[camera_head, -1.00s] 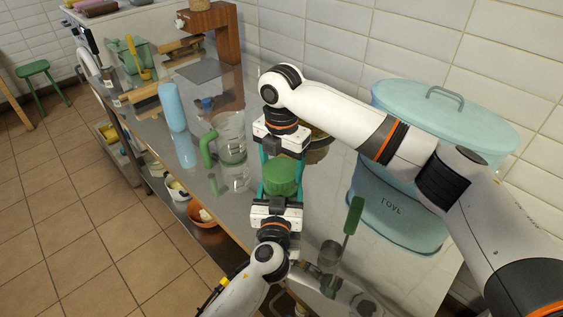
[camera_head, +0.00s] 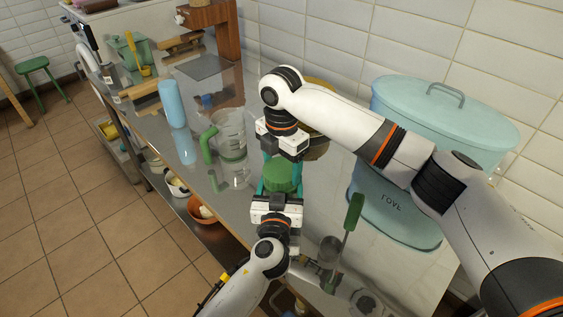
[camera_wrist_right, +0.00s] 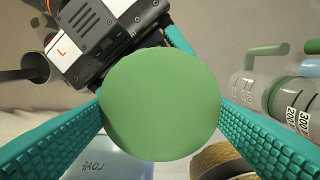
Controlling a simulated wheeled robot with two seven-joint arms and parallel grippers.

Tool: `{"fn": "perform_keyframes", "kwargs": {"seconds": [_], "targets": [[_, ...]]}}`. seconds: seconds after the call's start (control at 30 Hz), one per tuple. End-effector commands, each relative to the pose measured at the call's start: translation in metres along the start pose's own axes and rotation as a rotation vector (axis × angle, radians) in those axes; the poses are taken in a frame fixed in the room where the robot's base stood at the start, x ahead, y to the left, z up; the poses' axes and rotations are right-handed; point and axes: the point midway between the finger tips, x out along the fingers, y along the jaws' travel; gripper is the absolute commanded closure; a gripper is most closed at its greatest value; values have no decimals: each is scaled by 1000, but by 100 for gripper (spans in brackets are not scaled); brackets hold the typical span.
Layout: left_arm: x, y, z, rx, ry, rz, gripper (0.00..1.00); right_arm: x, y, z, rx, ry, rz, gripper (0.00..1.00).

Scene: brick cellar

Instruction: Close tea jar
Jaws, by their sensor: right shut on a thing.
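A round green lid (camera_head: 278,176) shows between my two grippers in the head view. It fills the middle of the right wrist view (camera_wrist_right: 160,104), seen face on. My right gripper (camera_head: 281,160) reaches down from above, its teal fingers on either side of the lid and shut on it. My left gripper (camera_head: 279,190) comes from the front, just below the lid, with teal fingers pointing towards it. Its body also shows behind the lid in the right wrist view. The jar body under the lid is hidden, so the left grip and the lid's seating cannot be told.
A measuring jug with a green handle (camera_head: 231,134) and a blue cylinder (camera_head: 172,104) stand to the left on the metal counter. A big pale-blue lidded bin (camera_head: 395,205) stands right. A green-handled tool (camera_head: 354,214) stands near the front.

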Motion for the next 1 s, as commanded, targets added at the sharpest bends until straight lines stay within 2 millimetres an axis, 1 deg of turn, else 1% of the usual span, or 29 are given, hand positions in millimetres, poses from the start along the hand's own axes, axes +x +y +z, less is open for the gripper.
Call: {"fn": "perform_keyframes", "kwargs": {"seconds": [0.1, 0.2, 0.3, 0.4, 0.53, 0.8, 0.83, 0.93, 1.0], "targets": [[0, 0, 0, 1, 1, 0, 91, 0, 0, 2, 288, -4, -1, 47], [0, 0, 0, 1, 1, 0, 91, 0, 1, 2, 538, -4, 0, 47], [0, 0, 0, 1, 1, 0, 91, 0, 1, 2, 747, -3, 0, 47], [0, 0, 0, 1, 1, 0, 91, 0, 1, 2, 887, -3, 0, 47], [0, 0, -1, 1, 1, 0, 91, 0, 2, 2, 965, -2, 0, 47], [0, 0, -1, 1, 2, 0, 91, -1, 1, 1, 969, -1, -1, 47], [0, 0, -1, 1, 2, 0, 91, -1, 1, 1, 969, -1, -1, 21], [0, 0, -1, 1, 2, 0, 91, 0, 1, 1, 968, -1, -1, 5], [0, 0, -1, 1, 2, 0, 91, 0, 1, 1, 968, -1, 0, 4]]}}
